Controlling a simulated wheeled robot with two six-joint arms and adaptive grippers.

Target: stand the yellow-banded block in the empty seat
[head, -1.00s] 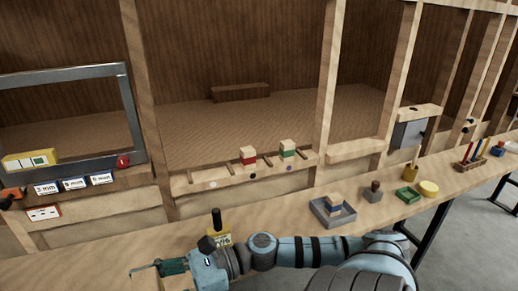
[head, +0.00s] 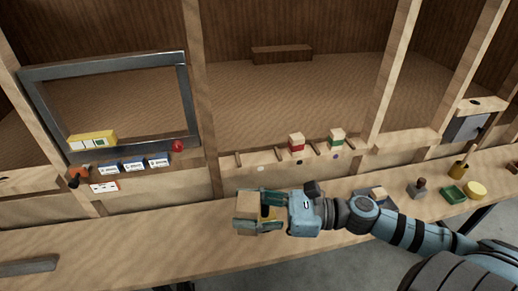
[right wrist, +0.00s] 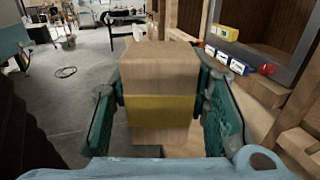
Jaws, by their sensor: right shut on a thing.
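The yellow-banded block (right wrist: 160,105) is pale wood with a yellow band around its middle. My right gripper (right wrist: 161,112) is shut on it, with a green finger pad on each side. In the head view the block (head: 246,211) is held over the bench, in front of the ledge (head: 225,172). The empty seat (head: 258,158) is the left gap between the ledge's dividers, beyond the gripper. A red-banded block (head: 296,143) and a green-banded block (head: 336,138) stand in the seats to its right. My left gripper is not in view.
A grey metal frame (head: 105,64) stands at left, with a yellow box (head: 92,140), a red knob (head: 178,146) and small labelled boxes (head: 133,164) near its foot.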

